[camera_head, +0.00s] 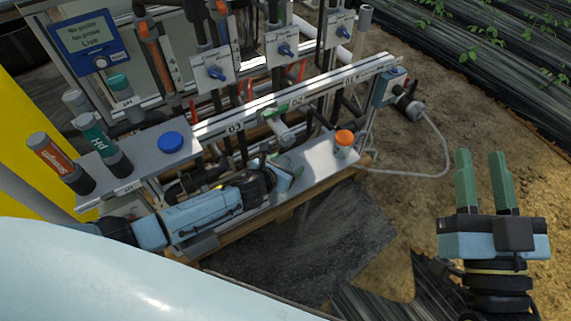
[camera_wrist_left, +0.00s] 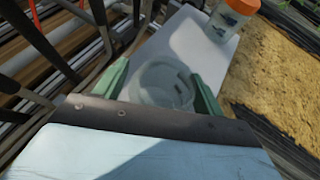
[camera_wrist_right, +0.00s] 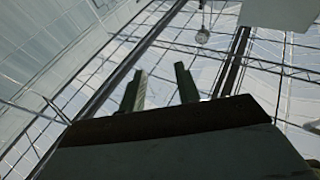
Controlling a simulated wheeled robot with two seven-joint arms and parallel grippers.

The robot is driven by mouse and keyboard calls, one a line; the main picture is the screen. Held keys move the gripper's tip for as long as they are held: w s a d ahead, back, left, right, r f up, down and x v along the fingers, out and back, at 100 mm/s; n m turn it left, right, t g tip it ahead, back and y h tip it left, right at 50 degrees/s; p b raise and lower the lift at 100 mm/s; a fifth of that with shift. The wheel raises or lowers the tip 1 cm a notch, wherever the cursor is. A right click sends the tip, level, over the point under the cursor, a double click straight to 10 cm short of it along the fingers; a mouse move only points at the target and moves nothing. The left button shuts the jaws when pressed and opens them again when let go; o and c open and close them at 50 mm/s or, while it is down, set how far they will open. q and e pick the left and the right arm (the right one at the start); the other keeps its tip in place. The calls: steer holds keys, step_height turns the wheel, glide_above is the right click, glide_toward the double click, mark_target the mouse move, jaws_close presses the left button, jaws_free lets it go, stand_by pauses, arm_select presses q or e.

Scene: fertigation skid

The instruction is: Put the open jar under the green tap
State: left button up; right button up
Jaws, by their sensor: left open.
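The open jar (camera_wrist_left: 163,84) is clear and lidless on the pale shelf (camera_head: 318,160). In the left wrist view it lies between the spread green fingers of my left gripper (camera_wrist_left: 158,88); I cannot tell whether they touch it. In the head view the left gripper (camera_head: 283,178) is low over the shelf and largely hides the jar. The green tap (camera_head: 274,111) is on the rail just behind, its pale spout (camera_head: 283,130) pointing toward the shelf. My right gripper (camera_head: 483,180) is open and empty, pointing up over the soil at the right.
An orange-lidded jar (camera_head: 344,149) stands at the shelf's right end. Pipes and blue valves (camera_head: 216,73) fill the back. Open soil (camera_head: 420,210) lies right.

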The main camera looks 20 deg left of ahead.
arm_select(q)
steer(key=p+v, duration=0.2)
steer(key=v, duration=0.1)
steer(key=shift+s+r, duration=0.2)
steer(key=p+v, duration=0.1)
steer(key=v, duration=0.2)
steer(key=shift+a+p, duration=0.1)
steer(key=shift+p, duration=0.2)
arm_select(e)
step_height(320, 180, down, 10)
steer(key=d+f+g+h, duration=0.1)
steer(key=d+g+h, duration=0.15)
steer(key=g, duration=0.55)
arm_select(q)
steer(key=p+v, duration=0.1)
steer(key=v, duration=0.2)
steer(key=shift+s+p, duration=0.15)
steer(key=shift+p, duration=0.15)
steer(key=p+v, duration=0.1)
steer(key=v, duration=0.2)
steer(key=shift+s+r, duration=0.1)
steer(key=shift+s, duration=0.15)
arm_select(e)
steer(key=s+d+f+m+g+h, duration=0.1)
steer(key=s+d+f+g+h, duration=0.2)
steer(key=s+f+g, duration=0.5)
steer(key=s+d, duration=0.1)
steer(key=s, duration=0.2)
steer(key=shift+d, duration=0.35)
